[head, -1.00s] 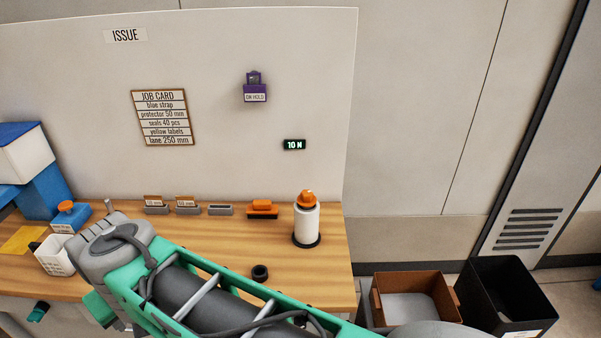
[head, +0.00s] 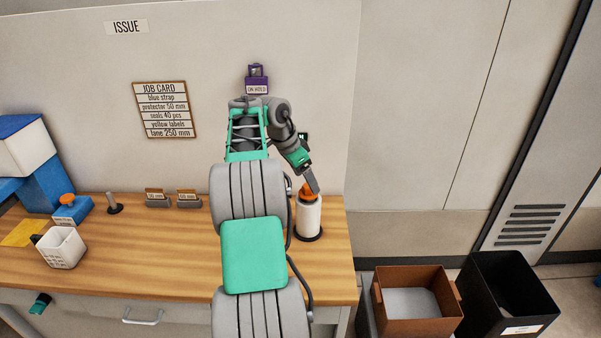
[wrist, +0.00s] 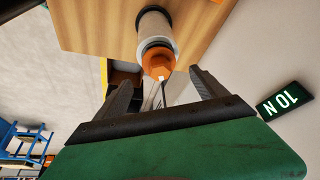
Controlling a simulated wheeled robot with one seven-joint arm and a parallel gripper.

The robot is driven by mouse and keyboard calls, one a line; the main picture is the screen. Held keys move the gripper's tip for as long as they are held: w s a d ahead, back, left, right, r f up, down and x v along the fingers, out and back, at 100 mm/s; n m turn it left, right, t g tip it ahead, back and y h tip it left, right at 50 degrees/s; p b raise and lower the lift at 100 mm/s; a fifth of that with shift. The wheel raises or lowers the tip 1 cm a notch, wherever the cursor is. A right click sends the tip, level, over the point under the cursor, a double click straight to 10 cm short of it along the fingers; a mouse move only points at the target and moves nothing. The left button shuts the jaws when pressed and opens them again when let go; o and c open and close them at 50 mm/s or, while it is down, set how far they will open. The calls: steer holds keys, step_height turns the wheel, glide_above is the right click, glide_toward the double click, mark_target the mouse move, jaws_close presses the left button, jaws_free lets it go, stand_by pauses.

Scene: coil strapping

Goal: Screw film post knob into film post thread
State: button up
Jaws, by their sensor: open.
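The orange film post knob (head: 305,198) sits at the top of the white film roll (head: 308,217), which stands upright on a dark round base at the bench's right end. The film post thread is hidden. My gripper (head: 313,188) is just above the knob, coming down at a slant from the upper left. In the wrist view my gripper (wrist: 161,77) is open and empty, with the knob (wrist: 158,62) ahead between its two dark fingertips. I cannot tell whether a finger touches it. The white roll (wrist: 155,30) shows beyond the knob.
A brown bin (head: 412,311) and a black bin (head: 507,298) stand on the floor right of the wooden bench (head: 160,243). A white panel rises behind the bench, with a purple holder (head: 257,84). A white cup (head: 63,250) stands left.

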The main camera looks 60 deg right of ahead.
mark_target(308, 192)
steer(key=x, duration=0.4)
steer(key=shift+f, duration=0.1)
steer(key=shift+c, duration=0.4)
jaws_close()
stand_by(0.9)
steer(key=shift+r+m+p, duration=0.25)
steer(key=shift+m+p, duration=0.05)
steer(key=shift+p, duration=0.3)
steer(key=m+y+p, duration=0.1)
steer(key=m+p, duration=0.2)
steer(key=p, duration=0.2)
steer(key=shift+g, duration=0.4)
steer(key=shift+f, duration=0.25)
